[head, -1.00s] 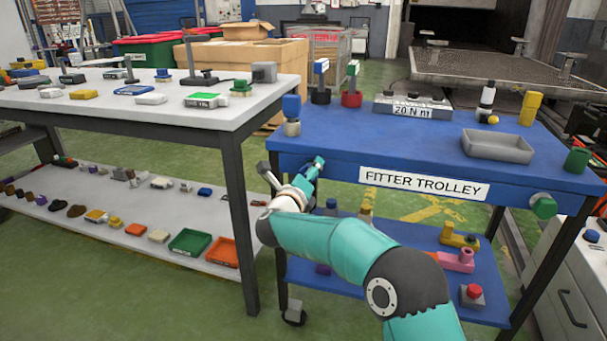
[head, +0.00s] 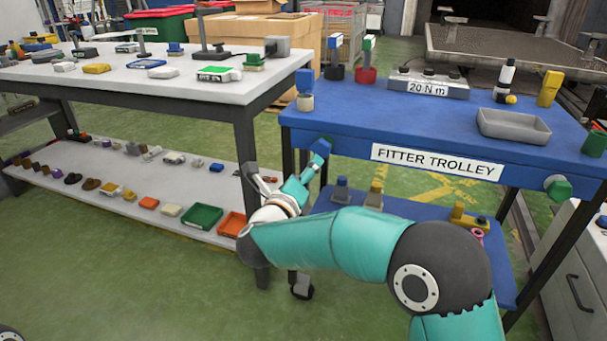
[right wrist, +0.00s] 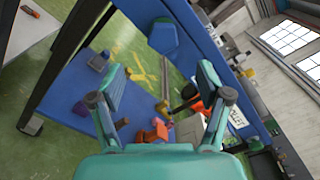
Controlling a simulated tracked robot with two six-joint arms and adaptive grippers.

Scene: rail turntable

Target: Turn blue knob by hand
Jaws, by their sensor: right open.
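The blue knob (head: 320,147) is on the front edge of the blue trolley (head: 350,145), left of the FITTER TROLLEY label. It also shows in the right wrist view (right wrist: 163,38), as a faceted blue block ahead of the fingertips and near the middle. My right gripper (head: 283,178) is open just below and left of the knob in the head view. In the right wrist view its fingers (right wrist: 160,78) are spread wide with nothing between them. I cannot tell whether a fingertip touches the knob. My left gripper is not in view.
A green knob (head: 558,188) is on the trolley's front right. A blue block (head: 304,82) stands on the top's left corner. A grey tray (head: 513,128) and torque box (head: 428,85) are on top. A white table (head: 130,80) with many small parts stands at left.

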